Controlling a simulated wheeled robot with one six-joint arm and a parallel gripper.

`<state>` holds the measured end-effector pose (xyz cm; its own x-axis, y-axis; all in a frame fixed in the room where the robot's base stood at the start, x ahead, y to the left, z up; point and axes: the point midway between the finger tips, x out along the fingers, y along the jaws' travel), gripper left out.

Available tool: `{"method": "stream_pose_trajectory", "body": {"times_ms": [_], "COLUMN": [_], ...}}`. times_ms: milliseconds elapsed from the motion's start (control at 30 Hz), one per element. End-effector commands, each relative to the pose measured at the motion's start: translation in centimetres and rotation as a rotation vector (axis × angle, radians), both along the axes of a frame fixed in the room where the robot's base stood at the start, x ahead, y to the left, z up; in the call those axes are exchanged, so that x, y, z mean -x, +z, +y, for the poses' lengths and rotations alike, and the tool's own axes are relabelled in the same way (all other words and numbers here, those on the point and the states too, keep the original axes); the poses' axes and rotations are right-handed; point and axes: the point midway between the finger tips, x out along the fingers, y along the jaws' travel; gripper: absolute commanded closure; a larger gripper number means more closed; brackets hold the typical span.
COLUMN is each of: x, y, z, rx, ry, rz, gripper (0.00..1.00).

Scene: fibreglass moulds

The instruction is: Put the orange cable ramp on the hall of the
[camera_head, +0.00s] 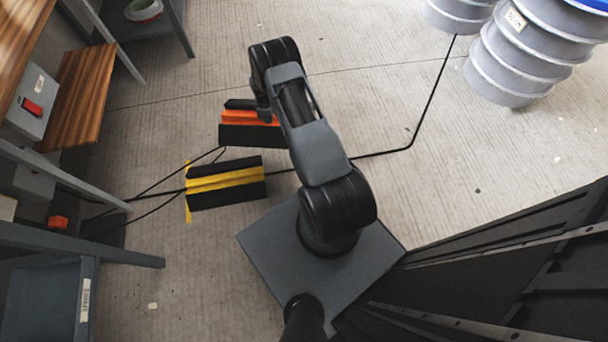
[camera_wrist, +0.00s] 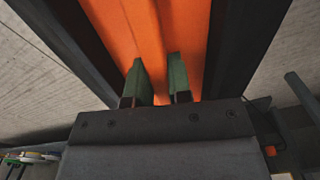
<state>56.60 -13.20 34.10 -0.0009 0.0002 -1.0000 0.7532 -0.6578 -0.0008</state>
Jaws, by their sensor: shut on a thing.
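The orange cable ramp (camera_head: 246,117) has an orange middle strip and black sloping sides. In the head view it lies beyond the yellow ramp, and my arm hides its right part. In the wrist view its orange strip (camera_wrist: 150,28) fills the top middle, with black sides left and right. My gripper (camera_wrist: 159,80) is shut on the ramp, its two green-padded fingers at the orange strip. I cannot tell whether the ramp touches the floor. A black cable (camera_head: 430,97) runs across the concrete floor.
A black ramp with a yellow strip (camera_head: 226,181) lies over cables nearer me, yellow tape (camera_head: 188,208) at its left end. Workbenches (camera_head: 82,95) line the left. Grey ribbed drums (camera_head: 510,62) stand at the upper right. The floor at upper middle is largely clear.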

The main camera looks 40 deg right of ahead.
Motion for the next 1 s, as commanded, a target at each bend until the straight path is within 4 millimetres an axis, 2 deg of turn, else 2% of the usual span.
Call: {"method": "stream_pose_trajectory", "body": {"times_ms": [33, 100, 200, 300, 500, 633, 1000], "x": [-0.1, -0.2, -0.1, 0.0, 0.3, 1.6, 9.1], "y": [-3.9, -6.6, -10.0, -12.5, -15.3, -16.4, -20.0], "z": [-0.8, -1.6, -2.5, -3.3, -4.1, -4.6, -6.3], "rx": [0.0, 0.0, 0.001, 0.001, 0.002, 0.0, 0.0], "ry": [0.034, 0.085, 0.147, 0.195, 0.252, 0.265, 0.266], "rz": [-0.001, -0.002, -0.003, -0.003, -0.004, -0.001, 0.0], "gripper": [1.0, 1.0, 1.0, 1.0, 1.0, 1.0, 1.0]}}
